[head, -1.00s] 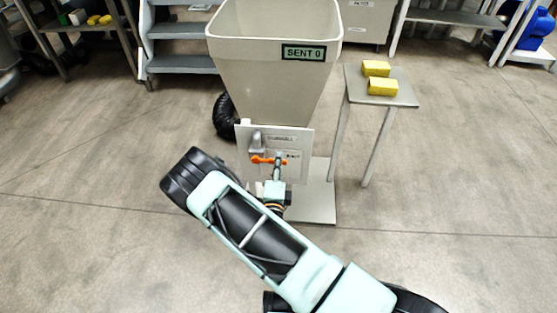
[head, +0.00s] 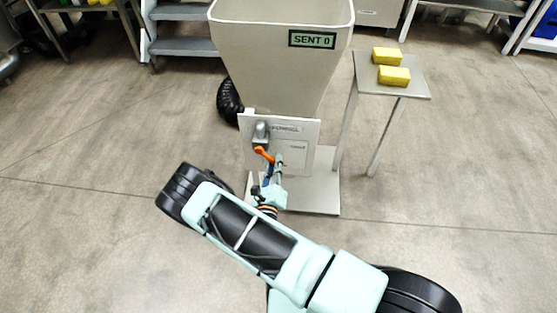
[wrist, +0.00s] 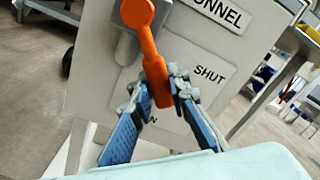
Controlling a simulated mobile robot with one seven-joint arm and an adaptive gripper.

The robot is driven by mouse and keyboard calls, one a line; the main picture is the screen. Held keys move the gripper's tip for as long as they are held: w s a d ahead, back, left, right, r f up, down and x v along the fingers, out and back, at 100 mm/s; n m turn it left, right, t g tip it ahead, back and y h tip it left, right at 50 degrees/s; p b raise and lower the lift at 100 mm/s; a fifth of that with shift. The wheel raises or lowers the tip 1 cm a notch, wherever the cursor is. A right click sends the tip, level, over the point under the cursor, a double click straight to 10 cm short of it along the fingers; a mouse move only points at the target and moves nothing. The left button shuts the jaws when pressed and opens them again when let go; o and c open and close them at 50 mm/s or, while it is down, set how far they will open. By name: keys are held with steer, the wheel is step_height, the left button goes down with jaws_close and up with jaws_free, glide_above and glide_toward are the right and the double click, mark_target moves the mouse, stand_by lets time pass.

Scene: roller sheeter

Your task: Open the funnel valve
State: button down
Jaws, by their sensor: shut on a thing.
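The funnel (head: 270,75) is a large beige hopper with a metal valve plate (head: 308,135) on its front. The orange valve handle (head: 264,154) hangs from a grey valve body (wrist: 127,45) and slants down to the right. It also shows in the wrist view (wrist: 149,55), between a "SHUT" label (wrist: 209,73) at right and a mostly hidden label below. My gripper (head: 274,166) is shut on the free lower end of the handle. In the wrist view, its two blue-padded fingers (wrist: 163,92) are on either side of that end.
A small side table (head: 410,86) with yellow blocks (head: 394,75) stands right of the funnel. Grey steps (head: 185,52) stand behind at left. The floor in front is clear.

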steer(key=shift+w+a+f+m, duration=0.1)
steer(key=shift+a+f+m, duration=0.2)
steer(key=shift+a+m, duration=0.8)
steer(key=shift+a+f+m, duration=0.3)
steer(key=shift+a+m, duration=0.25)
steer(key=shift+m, duration=1.1)
steer(key=shift+w+a+f+m, duration=0.1)
steer(key=shift+a+f+m, duration=0.2)
steer(key=shift+a+m, duration=0.8)
steer(key=shift+d+m, duration=0.15)
steer(key=shift+m, duration=0.2)
steer(key=c, duration=1.8)
jaws_free()
steer(key=shift+s, duration=0.1)
steer(key=s, duration=0.7)
steer(key=shift+s, duration=0.25)
